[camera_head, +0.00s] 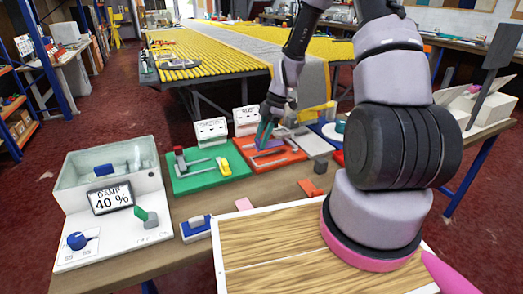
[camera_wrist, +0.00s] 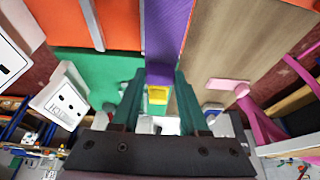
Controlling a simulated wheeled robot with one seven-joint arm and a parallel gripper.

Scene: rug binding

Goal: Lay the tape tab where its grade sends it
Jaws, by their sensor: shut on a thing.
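My gripper (camera_head: 264,134) has dark teal fingers pointing down over the red board (camera_head: 283,158), behind the middle of the bench. It is shut on a purple strip, the tape tab (camera_head: 269,144). In the wrist view the purple tab (camera_wrist: 166,40) runs out from between the fingers, with a small yellow patch below it; I cannot tell what that is. The white unit (camera_head: 104,222) at left has a display (camera_head: 110,198) reading "DAMP 40 %", a blue knob and a green lever. No grade mark on the tab is legible.
The green board (camera_head: 197,180) with a yellow piece (camera_head: 223,167) lies left of the red board. White boxes (camera_head: 210,131) stand behind. A blue board (camera_head: 325,130) lies at right. A wooden panel (camera_head: 270,240) with a white rim covers the front. A red-orange piece (camera_head: 309,188) lies on the bench.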

